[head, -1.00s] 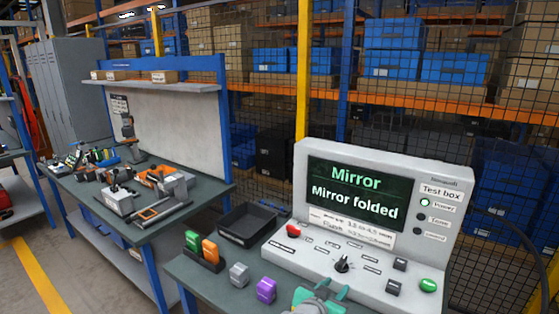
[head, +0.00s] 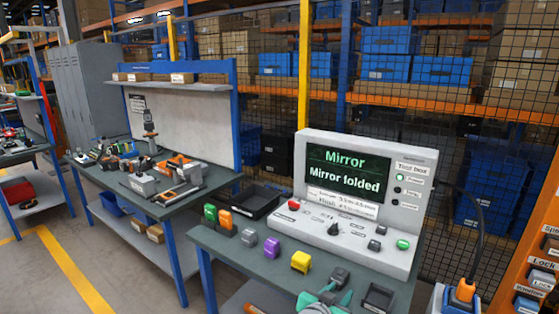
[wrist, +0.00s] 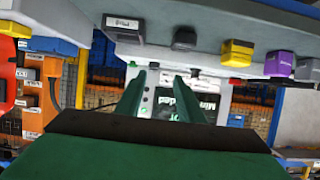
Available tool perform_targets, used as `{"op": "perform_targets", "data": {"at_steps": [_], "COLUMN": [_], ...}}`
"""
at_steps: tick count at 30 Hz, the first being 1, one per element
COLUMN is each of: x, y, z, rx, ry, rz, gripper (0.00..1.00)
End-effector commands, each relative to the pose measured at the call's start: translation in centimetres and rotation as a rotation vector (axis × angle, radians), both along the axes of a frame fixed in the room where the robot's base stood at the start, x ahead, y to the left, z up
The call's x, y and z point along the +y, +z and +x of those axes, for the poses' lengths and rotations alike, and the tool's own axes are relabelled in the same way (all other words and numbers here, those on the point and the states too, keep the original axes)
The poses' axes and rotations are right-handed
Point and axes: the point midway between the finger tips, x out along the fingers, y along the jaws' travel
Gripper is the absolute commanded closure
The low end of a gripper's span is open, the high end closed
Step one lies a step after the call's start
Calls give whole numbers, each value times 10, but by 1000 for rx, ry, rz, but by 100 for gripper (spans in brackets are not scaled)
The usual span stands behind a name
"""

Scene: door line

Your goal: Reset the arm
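My gripper (head: 325,298) shows as teal-green parts at the bottom edge of the head view, in front of the test bench. In the wrist view its two green fingers (wrist: 158,98) are apart with nothing held between them. The picture from the wrist is upside down. The test box (head: 302,160) stands on the bench (head: 232,258) and its screen (head: 344,174) reads "Mirror" and "Mirror folded". The screen also shows between the fingers in the wrist view (wrist: 172,103). The rest of my arm is mostly out of view.
Green (head: 210,213), orange (head: 225,219), grey (head: 249,237), purple (head: 272,247) and yellow (head: 301,261) connectors stand on the bench. A grey connector (head: 338,275) is close to my gripper. A black tray (head: 250,202) lies behind. An orange rack (head: 527,255) stands at right.

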Motion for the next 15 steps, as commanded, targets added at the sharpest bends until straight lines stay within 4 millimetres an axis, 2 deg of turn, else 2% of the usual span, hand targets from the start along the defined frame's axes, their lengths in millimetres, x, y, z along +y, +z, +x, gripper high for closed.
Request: {"op": "perform_targets", "data": {"at_steps": [15], "x": [21], "y": [-55], "z": [-32], "rx": [12], "ry": [97], "rz": [-43], "gripper": [66]}}
